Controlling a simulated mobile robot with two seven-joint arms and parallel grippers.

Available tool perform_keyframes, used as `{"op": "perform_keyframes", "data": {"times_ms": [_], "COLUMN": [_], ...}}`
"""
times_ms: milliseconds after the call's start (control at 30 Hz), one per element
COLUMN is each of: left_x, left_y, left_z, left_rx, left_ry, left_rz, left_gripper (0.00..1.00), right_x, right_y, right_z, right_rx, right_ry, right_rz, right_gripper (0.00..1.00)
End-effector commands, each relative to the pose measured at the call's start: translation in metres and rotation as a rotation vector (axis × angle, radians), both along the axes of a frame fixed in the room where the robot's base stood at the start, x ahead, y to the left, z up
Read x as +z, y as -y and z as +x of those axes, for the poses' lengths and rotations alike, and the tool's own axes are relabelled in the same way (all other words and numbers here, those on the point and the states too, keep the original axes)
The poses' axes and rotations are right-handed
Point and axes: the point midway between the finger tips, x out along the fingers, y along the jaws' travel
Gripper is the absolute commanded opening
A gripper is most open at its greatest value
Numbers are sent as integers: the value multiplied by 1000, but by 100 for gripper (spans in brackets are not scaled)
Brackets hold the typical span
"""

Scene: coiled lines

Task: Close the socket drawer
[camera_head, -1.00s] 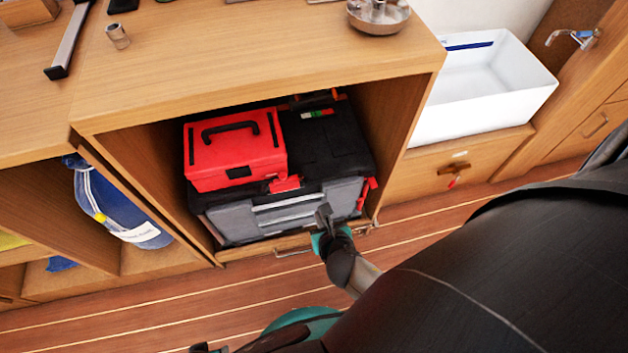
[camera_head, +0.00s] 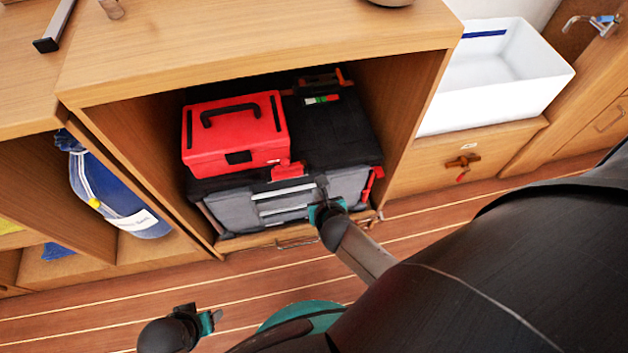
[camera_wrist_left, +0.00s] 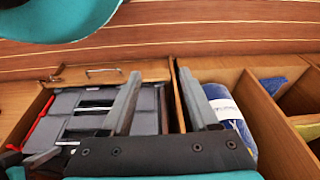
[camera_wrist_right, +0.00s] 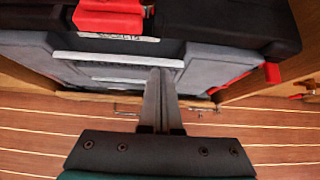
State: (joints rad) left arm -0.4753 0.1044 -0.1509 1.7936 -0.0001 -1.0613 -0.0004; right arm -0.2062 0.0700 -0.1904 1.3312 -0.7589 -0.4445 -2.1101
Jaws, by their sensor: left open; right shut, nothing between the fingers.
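A black toolbox (camera_head: 345,135) with grey drawer fronts (camera_head: 345,188) stands in the open wooden cabinet bay. The grey fronts carry pale handle strips, which also show in the right wrist view (camera_wrist_right: 120,65). Which front is the socket drawer, and how far it stands out, I cannot tell. My right gripper (camera_head: 322,188) is shut and empty, its fingertips at the grey front, right of the middle; contact is not clear. It also shows in the right wrist view (camera_wrist_right: 160,75). My left gripper (camera_head: 205,316) is low over the floor, away from the toolbox, its fingers open in the left wrist view (camera_wrist_left: 165,85).
A red case (camera_head: 235,140) sits on top of the toolbox. The cabinet walls bound it closely on both sides. A wooden drawer with a handle (camera_head: 297,243) lies below. A blue bag (camera_head: 115,205) is in the left bay. The plank floor in front is clear.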

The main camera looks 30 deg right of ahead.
Motion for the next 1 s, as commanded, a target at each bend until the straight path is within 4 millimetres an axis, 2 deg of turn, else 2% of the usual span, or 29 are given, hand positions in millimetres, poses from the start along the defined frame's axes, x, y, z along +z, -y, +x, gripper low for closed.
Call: {"op": "perform_keyframes", "data": {"times_ms": [167,300,433,1000], "left_x": [16,29,37,44], "left_y": [1,2,2,3], "left_z": [10,15,17,19], "left_rx": [2,2,3,2], "left_ry": [31,49,59,67], "left_rz": [-4,-7,-8,-9], "left_gripper": [61,61,61,61], "right_x": [-13,-11,-11,-9], "right_y": [2,7,10,12], "right_z": [12,34,43,52], "right_rx": [-1,-1,1,2], "right_ry": [1,3,1,0], "right_rz": [2,1,0,1], "right_gripper": [0,0,0,0]}}
